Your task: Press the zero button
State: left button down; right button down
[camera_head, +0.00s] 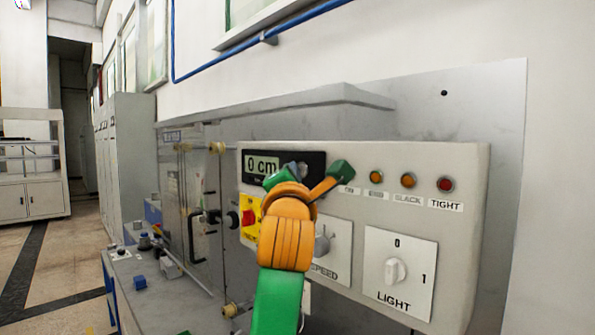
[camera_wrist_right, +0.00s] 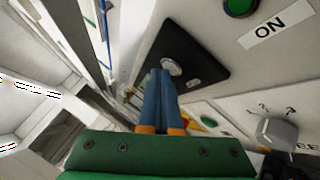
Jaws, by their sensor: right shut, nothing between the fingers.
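A control panel (camera_head: 460,255) carries a black display unit (camera_head: 317,158) reading "0 cm". A round silver button (camera_head: 303,170) sits on that unit, partly hidden by my right gripper. The button also shows in the right wrist view (camera_wrist_right: 171,67), on the black plate, with no readable label. My right gripper (camera_head: 291,168) is in front of the unit. In the right wrist view its blue fingers (camera_wrist_right: 161,73) are together and empty, their tips overlapping the button's lower left edge. I cannot tell whether they touch it. My left gripper is not in view.
A LIGHT switch (camera_head: 396,270) and a speed knob (camera_wrist_right: 276,131) stand out from the panel. Indicator lamps (camera_head: 408,180) run along its upper right. A black handle (camera_head: 198,235) projects at the left. Open floor (camera_head: 65,260) shows at far left.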

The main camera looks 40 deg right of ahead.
jog(key=shift+a, duration=0.1)
jog(key=shift+s+a, duration=0.1)
jog(key=shift+a, duration=0.5)
jog(key=shift+a, duration=0.1)
jog(key=a, duration=0.5)
jog(key=shift+s+b, duration=0.15)
jog(key=shift+b, duration=0.2)
jog(key=shift+d+f, duration=0.1)
jog(key=shift+d, duration=0.05)
